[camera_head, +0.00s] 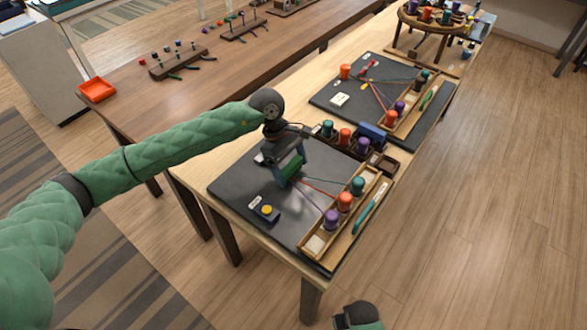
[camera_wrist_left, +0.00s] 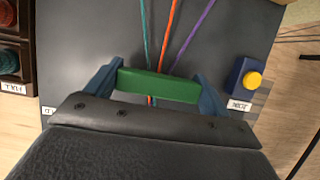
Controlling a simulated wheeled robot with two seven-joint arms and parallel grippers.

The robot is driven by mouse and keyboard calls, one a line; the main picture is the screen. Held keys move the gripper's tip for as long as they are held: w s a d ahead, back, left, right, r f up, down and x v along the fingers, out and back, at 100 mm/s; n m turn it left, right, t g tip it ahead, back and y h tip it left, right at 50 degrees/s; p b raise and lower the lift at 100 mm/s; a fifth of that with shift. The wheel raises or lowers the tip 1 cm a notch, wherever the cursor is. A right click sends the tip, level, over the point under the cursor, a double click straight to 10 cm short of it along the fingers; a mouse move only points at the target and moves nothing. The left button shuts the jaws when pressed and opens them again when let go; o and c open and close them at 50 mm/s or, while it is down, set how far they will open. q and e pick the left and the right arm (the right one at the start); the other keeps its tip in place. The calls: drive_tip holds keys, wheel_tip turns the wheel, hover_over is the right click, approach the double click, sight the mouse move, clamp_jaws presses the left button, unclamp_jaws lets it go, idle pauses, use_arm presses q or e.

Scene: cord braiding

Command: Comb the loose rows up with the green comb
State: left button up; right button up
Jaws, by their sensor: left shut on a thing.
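My left gripper (camera_head: 284,172) is over the near dark mat (camera_head: 235,185), pointing down. It is shut on the green comb (camera_head: 292,167). In the left wrist view the comb (camera_wrist_left: 158,85) spans between the two blue fingers of the gripper (camera_wrist_left: 157,84), lying across the cords. A teal cord (camera_wrist_left: 145,30), an orange cord (camera_wrist_left: 169,32) and a purple cord (camera_wrist_left: 194,36) run from the top and converge at it. A bit of cord shows below the comb; the rows there are mostly hidden by the gripper. I cannot tell whether the comb touches the mat.
A wooden tray (camera_head: 317,242) with purple, orange and teal spools stands on the right of the mat. A blue block with a yellow button (camera_head: 267,210) sits at the mat's front, and in the left wrist view (camera_wrist_left: 246,76). A dark spool rack (camera_head: 345,150) stands behind.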

idle(0.4)
use_arm(q)
wheel_tip(320, 180, up, 9)
drive_tip(key=shift+s+d, duration=0.3)
drive_tip(key=shift+d, duration=0.05)
idle(0.6)
idle(0.4)
